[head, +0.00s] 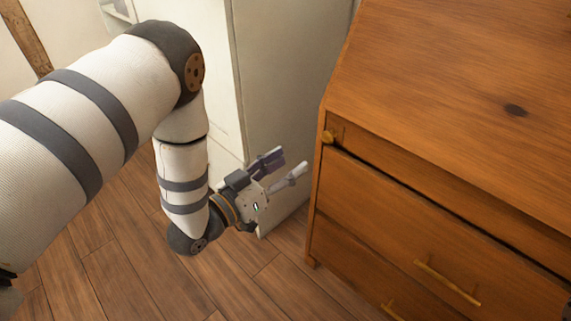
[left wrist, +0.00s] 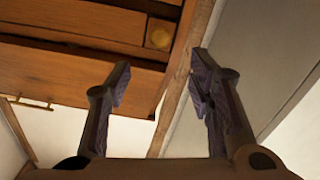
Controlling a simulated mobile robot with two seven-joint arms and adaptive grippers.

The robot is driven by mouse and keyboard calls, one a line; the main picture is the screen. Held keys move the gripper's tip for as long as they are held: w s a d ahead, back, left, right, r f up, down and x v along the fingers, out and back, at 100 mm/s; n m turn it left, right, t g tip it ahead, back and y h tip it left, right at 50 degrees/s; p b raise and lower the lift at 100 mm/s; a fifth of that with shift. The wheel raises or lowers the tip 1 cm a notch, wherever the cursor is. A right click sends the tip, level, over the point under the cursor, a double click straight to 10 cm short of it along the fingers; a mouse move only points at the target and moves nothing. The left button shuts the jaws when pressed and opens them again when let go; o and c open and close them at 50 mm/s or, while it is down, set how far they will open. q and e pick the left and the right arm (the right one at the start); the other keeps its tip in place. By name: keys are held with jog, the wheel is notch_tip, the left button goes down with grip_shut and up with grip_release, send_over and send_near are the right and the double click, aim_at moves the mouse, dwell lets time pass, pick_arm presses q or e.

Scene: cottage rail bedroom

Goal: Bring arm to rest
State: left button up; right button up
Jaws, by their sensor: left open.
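My left arm comes in from the left in the head view and bends down at the elbow. My left gripper (head: 286,168) is open and empty, in front of the pale cabinet and left of the wooden dresser. In the left wrist view its two fingers (left wrist: 158,85) stand wide apart with nothing between them. My right gripper is in neither view.
The wooden dresser (head: 440,210) with drawers and brass handles fills the right side, close to the gripper. A pale cabinet (head: 285,80) stands behind the gripper. The plank floor (head: 120,270) at lower left is clear.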

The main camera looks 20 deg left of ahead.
pick_arm(q)
jog(key=shift+s, duration=0.1)
dwell(0.3)
jog(key=s+f+g+y+p, duration=0.2)
jog(key=s+f+g, duration=0.2)
jog(key=s, duration=0.3)
jog(key=s+a+f+n+g+y+p, duration=0.1)
jog(key=s+f+g+p, duration=0.2)
jog(key=s, duration=0.4)
jog(key=s+f+g+y+p, duration=0.1)
jog(key=s+f+g+y, duration=0.1)
jog(key=s+f+g, duration=0.4)
jog(key=s+r+g+p, duration=0.1)
jog(key=s+g, duration=0.1)
jog(key=s, duration=0.6)
jog(key=s+a+r+g+p, duration=0.1)
jog(key=s+g, duration=0.1)
jog(key=s, duration=0.6)
jog(key=s+r+g+y+p, duration=0.1)
jog(key=s+g, duration=0.1)
jog(key=s, duration=0.6)
jog(key=shift+s+a+r+n+g, duration=0.25)
jog(key=shift+s+r+n+g, duration=0.05)
jog(key=shift+s+r+n, duration=0.1)
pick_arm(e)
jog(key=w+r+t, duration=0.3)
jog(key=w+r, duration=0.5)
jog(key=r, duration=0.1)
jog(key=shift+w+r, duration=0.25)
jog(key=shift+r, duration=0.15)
